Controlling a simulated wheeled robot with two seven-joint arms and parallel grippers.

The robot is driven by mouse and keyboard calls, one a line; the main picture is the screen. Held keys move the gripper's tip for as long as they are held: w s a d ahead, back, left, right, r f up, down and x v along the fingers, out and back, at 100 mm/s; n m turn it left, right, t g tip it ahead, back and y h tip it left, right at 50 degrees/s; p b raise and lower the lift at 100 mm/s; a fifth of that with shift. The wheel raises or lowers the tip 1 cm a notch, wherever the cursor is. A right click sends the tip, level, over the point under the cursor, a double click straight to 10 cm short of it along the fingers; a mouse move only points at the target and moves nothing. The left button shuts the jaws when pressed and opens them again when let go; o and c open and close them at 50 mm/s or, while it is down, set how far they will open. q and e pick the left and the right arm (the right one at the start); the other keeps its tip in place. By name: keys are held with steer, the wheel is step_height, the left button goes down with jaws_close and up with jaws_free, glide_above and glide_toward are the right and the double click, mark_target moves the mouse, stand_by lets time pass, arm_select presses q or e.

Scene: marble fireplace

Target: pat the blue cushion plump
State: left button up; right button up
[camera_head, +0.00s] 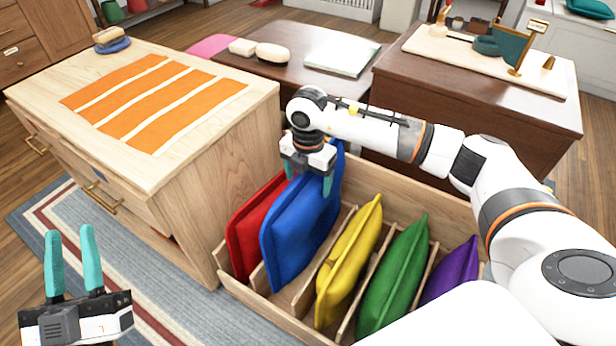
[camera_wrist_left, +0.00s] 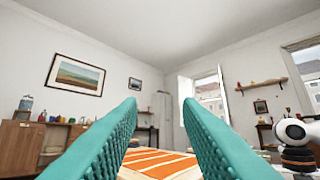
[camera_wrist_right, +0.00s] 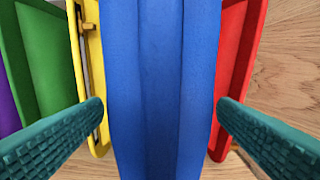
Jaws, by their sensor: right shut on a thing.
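The blue cushion (camera_head: 290,235) stands tilted in a slot of the wooden rack (camera_head: 262,318), between the red cushion (camera_head: 248,232) and the yellow cushion (camera_head: 349,258). My right gripper (camera_head: 309,178) is over its upper edge, with a finger on either side. In the right wrist view the blue cushion (camera_wrist_right: 160,90) fills the space between the fingers and is squeezed by them. My left gripper (camera_head: 76,240) is open and empty, fingers up, at the lower left, far from the cushions.
A green cushion (camera_head: 395,275) and a purple cushion (camera_head: 452,272) fill the slots on the right. A pale wooden cabinet (camera_head: 240,135) with an orange striped mat (camera_head: 155,100) stands left of the rack. A dark desk (camera_head: 440,95) stands behind. The rug (camera_head: 185,310) at front left is clear.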

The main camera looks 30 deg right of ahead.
stand_by(0.3)
steer(key=o, duration=1.7)
steer(key=shift+r, duration=0.4)
step_height(320, 180, up, 5)
steer(key=shift+f+p, duration=0.1)
steer(key=shift+p, duration=0.9)
step_height(320, 180, up, 6)
steer(key=shift+f+p, duration=0.15)
steer(key=shift+p, duration=0.65)
arm_select(q)
step_height(320, 180, down, 13)
steer(key=a+g+y, duration=0.2)
steer(key=g+y, duration=0.1)
steer(key=g, duration=0.6)
steer(key=shift+w+g, duration=0.25)
steer(key=shift+g, duration=0.15)
arm_select(e)
steer(key=shift+r, duration=0.4)
arm_select(q)
steer(key=shift+f, duration=0.1)
